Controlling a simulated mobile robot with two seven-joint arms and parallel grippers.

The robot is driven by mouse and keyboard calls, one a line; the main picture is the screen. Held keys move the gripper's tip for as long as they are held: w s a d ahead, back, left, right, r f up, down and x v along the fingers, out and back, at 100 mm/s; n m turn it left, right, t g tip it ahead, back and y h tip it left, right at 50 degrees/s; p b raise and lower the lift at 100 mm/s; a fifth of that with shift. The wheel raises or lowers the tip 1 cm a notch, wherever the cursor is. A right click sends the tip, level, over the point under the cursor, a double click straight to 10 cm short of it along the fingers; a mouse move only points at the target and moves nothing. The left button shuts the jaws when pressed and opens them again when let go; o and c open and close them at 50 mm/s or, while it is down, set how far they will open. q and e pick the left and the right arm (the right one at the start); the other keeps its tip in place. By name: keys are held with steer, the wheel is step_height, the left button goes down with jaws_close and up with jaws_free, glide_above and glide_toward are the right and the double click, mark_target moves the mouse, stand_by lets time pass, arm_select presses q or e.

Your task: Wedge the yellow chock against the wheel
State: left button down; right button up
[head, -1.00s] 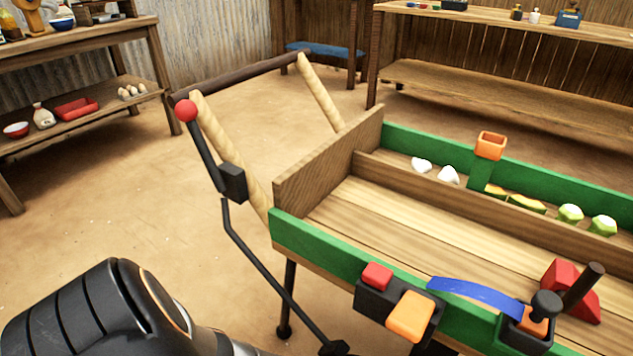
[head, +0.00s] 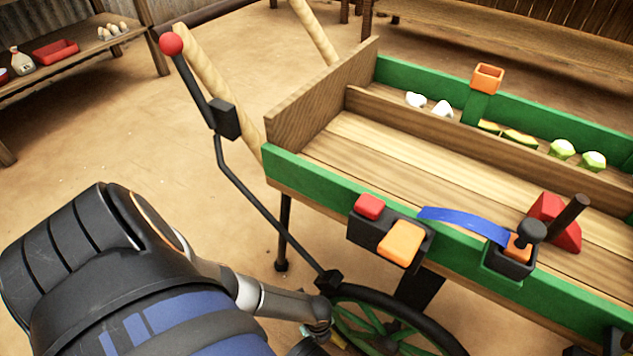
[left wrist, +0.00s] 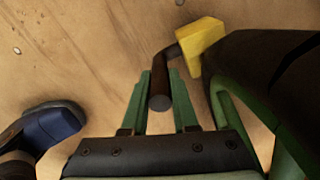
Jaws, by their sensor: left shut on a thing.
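The yellow chock (left wrist: 197,48) shows in the left wrist view, with a dark handle (left wrist: 162,85) joined to it. My left gripper (left wrist: 161,75) is shut on this handle, its green fingers on either side. The chock is close beside the dark tyre of the wheel (left wrist: 262,55); I cannot tell whether they touch. In the head view the wheel (head: 440,333), with a black tyre and green spokes, stands under the cart's near side. My left arm reaches down to its left edge, where the gripper is mostly hidden. My right gripper is not in view.
The green-sided wooden cart (head: 330,186) stands above the wheel. A black lever with a red knob (head: 171,44) slopes down to the wheel. A cart leg (head: 284,225) stands just behind my arm. Bare floor (head: 190,130) lies to the left.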

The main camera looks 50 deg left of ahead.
arm_select(q)
steer(key=shift+w+d+f, duration=0.25)
steer(key=shift+d+f, duration=0.05)
steer(key=shift+d, duration=0.15)
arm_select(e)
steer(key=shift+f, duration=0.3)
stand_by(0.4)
arm_select(q)
steer(key=c, duration=0.6)
jaws_free()
steer(key=shift+a, duration=0.1)
steer(key=shift+s, duration=0.1)
steer(key=shift+r, duration=0.1)
step_height(320, 180, up, 11)
steer(key=p, duration=0.9)
steer(key=shift+r, duration=0.15)
steer(key=shift+r+p, duration=0.35)
steer(key=shift+r, duration=0.15)
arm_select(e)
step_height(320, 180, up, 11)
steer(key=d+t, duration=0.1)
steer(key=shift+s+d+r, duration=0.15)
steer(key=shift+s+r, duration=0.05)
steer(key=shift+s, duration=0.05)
